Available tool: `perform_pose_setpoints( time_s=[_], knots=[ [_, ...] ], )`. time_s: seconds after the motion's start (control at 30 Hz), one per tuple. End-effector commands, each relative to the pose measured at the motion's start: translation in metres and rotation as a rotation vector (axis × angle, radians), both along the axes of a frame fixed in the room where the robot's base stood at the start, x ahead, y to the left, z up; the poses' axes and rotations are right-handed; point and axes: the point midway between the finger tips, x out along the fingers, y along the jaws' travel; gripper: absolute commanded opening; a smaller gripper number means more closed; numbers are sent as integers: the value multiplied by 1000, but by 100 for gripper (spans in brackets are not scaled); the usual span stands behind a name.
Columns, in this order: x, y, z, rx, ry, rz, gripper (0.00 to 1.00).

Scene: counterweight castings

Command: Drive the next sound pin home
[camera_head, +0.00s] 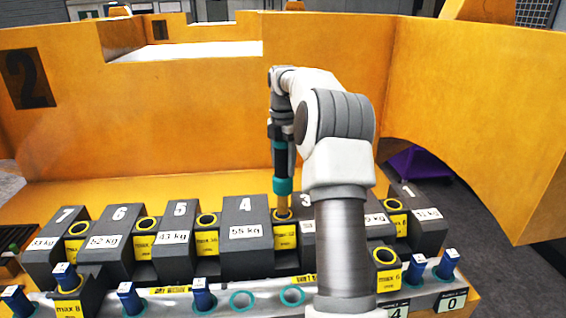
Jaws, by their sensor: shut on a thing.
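My gripper (280,130) is shut on an upright dark tool (281,158) with teal bands and a brass-coloured lower end. That end stands at the yellow-ringed socket (283,214) between castings 4 (246,236) and 3 (306,233). I cannot tell how deep it goes, or whether a pin is under it. Blue pins with pale tops stand along the front: pin (15,300), pin (65,276), pin (131,298), pin (203,293), pin (413,271) and pin (447,264). Two teal-ringed front holes (241,300) look empty. Their markings are too small to judge soundness.
Numbered grey castings run across, including 7 (57,247), 6 (108,243), 5 (176,240) and 1 (416,226). My arm hides part of the row at 3 and 2. A yellow wall (150,120) rises behind. A yellow-ringed block (385,257) stands front right.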

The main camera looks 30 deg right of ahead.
Motion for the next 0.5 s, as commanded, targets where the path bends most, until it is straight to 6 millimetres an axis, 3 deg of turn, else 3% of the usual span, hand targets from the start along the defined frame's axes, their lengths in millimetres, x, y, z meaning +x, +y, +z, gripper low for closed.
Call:
perform_pose_setpoints(
  time_s=[0.5],
  knots=[
    [0,0,-8,-1,-2,0,0]
  ],
)
